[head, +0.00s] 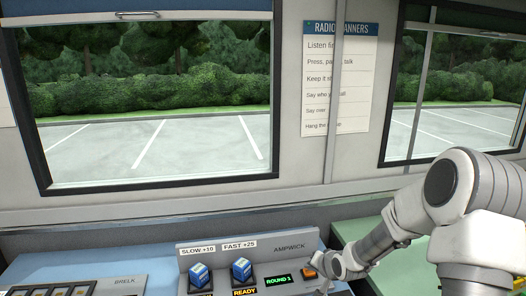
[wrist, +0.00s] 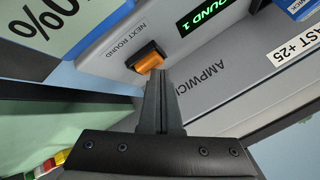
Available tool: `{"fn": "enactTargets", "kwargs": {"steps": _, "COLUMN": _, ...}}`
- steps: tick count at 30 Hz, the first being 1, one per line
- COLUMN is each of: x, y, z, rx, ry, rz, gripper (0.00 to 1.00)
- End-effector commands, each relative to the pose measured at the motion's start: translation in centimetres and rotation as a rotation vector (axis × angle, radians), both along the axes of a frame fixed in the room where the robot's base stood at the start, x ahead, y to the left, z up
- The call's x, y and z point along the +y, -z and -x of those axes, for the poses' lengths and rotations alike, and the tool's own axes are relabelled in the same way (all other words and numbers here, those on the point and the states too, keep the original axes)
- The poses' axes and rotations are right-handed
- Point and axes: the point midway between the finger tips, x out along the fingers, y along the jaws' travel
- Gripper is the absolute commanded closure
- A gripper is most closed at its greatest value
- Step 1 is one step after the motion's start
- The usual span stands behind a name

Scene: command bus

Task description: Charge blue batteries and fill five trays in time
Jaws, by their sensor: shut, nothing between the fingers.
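Two blue batteries stand in the grey Ampwick charger (head: 290,247). The left battery (head: 200,275) is in the slot labelled SLOW +10. The right battery (head: 241,269) is in the slot labelled FAST +25, above a lit READY sign. The charger's display (head: 278,280) reads ROUND 1. My gripper (wrist: 160,76) is shut and empty, with its fingertips at the orange NEXT ROUND button (wrist: 146,57). I cannot tell whether they touch it. The button also shows in the head view (head: 309,272), beside my wrist.
A grey Brelk unit (head: 118,283) with several slots stands at the lower left. A green surface (head: 350,231) lies right of the charger, partly behind my arm. The wall with windows and a radio manners poster (head: 336,80) rises behind.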

Motion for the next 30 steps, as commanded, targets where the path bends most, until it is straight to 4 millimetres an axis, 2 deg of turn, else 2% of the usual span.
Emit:
{"fn": "enactTargets", "kwargs": {"steps": 6, "x": 0.0, "y": -1.1, "z": 0.0, "rx": 0.001, "ry": 0.001, "rz": 0.000, "gripper": 1.00}}
{"fn": "enactTargets", "kwargs": {"steps": 17, "x": 0.0, "y": -1.4, "z": 0.0, "rx": 0.000, "ry": 0.000, "rz": 0.000, "gripper": 1.00}}
{"fn": "enactTargets", "kwargs": {"steps": 30, "x": 0.0, "y": -5.7, "z": 0.0, "rx": 0.001, "ry": 0.001, "rz": 0.000, "gripper": 1.00}}
